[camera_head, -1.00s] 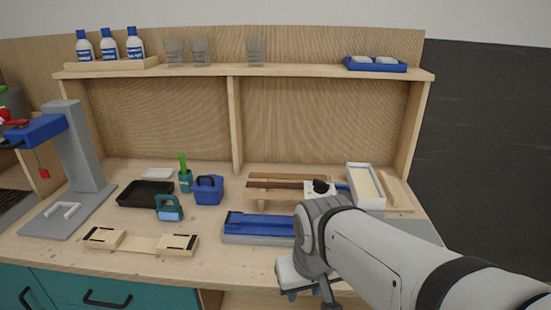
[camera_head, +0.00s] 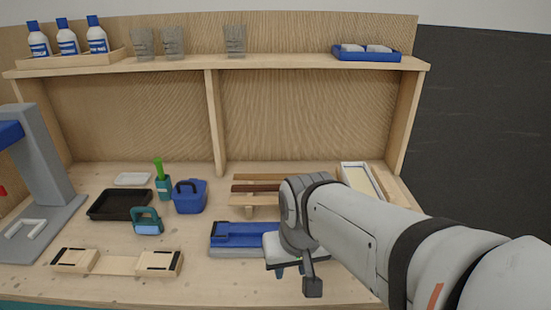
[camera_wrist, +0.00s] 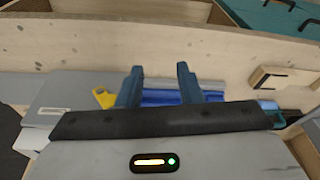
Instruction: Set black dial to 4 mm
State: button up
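The black dial does not show in either current view; in the head view my arm covers the spot on the bench where a black knob on a white block stood earlier. My gripper (camera_wrist: 158,78) shows in the wrist view as two dark blue fingers standing well apart, with nothing held between them. In the head view my gripper is mostly hidden by my wrist, near the front of the bench. Behind the fingers lies a blue and grey fixture (camera_wrist: 160,97); the same kind of blue fixture (camera_head: 240,233) shows left of my wrist in the head view.
A wooden jig (camera_head: 118,262), black tray (camera_head: 118,205), teal clamp-like tool (camera_head: 147,222) and blue caddy (camera_head: 190,197) stand to the left. A white-rimmed box (camera_head: 358,179) is behind my arm. A yellow piece (camera_wrist: 104,97) lies beside the fingers. A shelf (camera_head: 290,64) runs above.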

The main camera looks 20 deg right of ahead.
jog(key=w+d+r+m+y+p, duration=0.2)
jog(key=w+d+r+m+p, duration=0.45)
jog(key=m, duration=0.65)
jog(key=w+d+r+m+y+p, duration=0.1)
jog(key=w+d+r+m+p, duration=0.3)
jog(key=w+d+m, duration=0.75)
jog(key=shift+m, duration=0.95)
jog(key=a+f, duration=0.1)
jog(key=f, duration=0.1)
jog(key=a+f, duration=0.1)
jog(key=f, duration=0.1)
jog(key=a+f, duration=0.2)
jog(key=f, duration=0.1)
jog(key=shift+w+a, duration=0.1)
jog(key=shift+w, duration=0.05)
jog(key=shift+r, duration=0.1)
jog(key=shift+c, duration=0.4)
grip_shut()
